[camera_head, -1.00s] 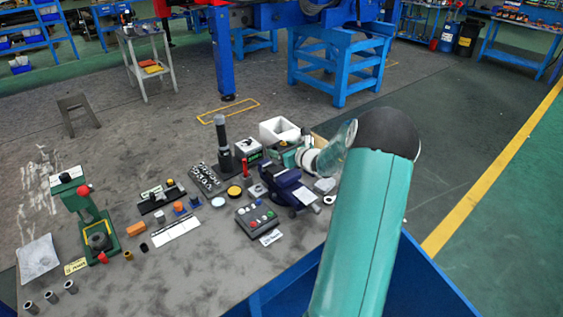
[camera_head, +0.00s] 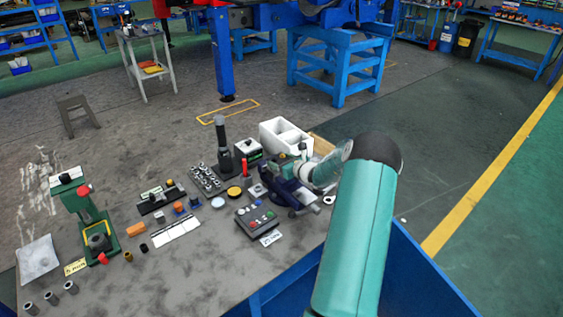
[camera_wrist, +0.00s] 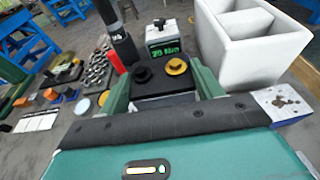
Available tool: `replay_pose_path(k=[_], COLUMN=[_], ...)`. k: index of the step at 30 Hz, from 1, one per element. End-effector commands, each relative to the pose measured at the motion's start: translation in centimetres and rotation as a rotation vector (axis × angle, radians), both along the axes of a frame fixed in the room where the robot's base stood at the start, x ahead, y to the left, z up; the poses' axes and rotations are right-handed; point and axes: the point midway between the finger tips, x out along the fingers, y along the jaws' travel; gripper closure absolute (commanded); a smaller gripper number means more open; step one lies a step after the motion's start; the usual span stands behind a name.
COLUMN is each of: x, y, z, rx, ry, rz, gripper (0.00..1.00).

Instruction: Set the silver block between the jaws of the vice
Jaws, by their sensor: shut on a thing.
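The dark blue vice (camera_head: 293,197) stands at the right part of the bench in the head view, partly covered by my arm. My gripper (camera_head: 272,172) is over the vice, pointing left. In the wrist view its green fingers (camera_wrist: 163,92) reach forward on both sides of a dark part with two round knobs. A narrow pale grey surface, likely the silver block (camera_wrist: 162,103), shows between the fingers. The gripper is shut on it. Most of the block is hidden, and I cannot tell whether it touches the vice jaws.
A white divided box (camera_head: 284,134) stands behind the vice. A dark post (camera_head: 222,140), a red cylinder (camera_head: 244,166) and a meter box (camera_head: 248,148) stand to its left. A button panel (camera_head: 256,219) lies in front. A green press (camera_head: 95,225) stands far left.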

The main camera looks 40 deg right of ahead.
Motion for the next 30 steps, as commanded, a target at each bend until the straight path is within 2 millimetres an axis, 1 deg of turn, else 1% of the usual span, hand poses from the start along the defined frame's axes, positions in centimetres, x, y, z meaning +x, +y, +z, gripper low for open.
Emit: replay_pose_path(k=[3, 4, 6, 7, 17, 19, 23, 30], x=[0.1, 0.0, 0.0, 0.0, 0.0, -0.5, -2.4, -7.5], y=[0.0, 0.0, 0.0, 0.0, 0.0, 0.0, 0.2, 0.7], z=[-0.1, -0.3, -0.3, -0.3, 0.0, 0.2, 0.7, 2.1], rx=[-0.001, 0.000, 0.000, 0.000, 0.000, 0.000, -0.001, -0.002], ry=[-0.002, 0.000, 0.000, 0.000, 0.000, 0.001, 0.002, 0.002], rz=[0.000, 0.000, 0.000, 0.000, 0.000, -0.001, -0.002, -0.003], gripper=[0.82, 0.31, 0.17, 0.13, 0.13, 0.13, 0.13, 0.13])
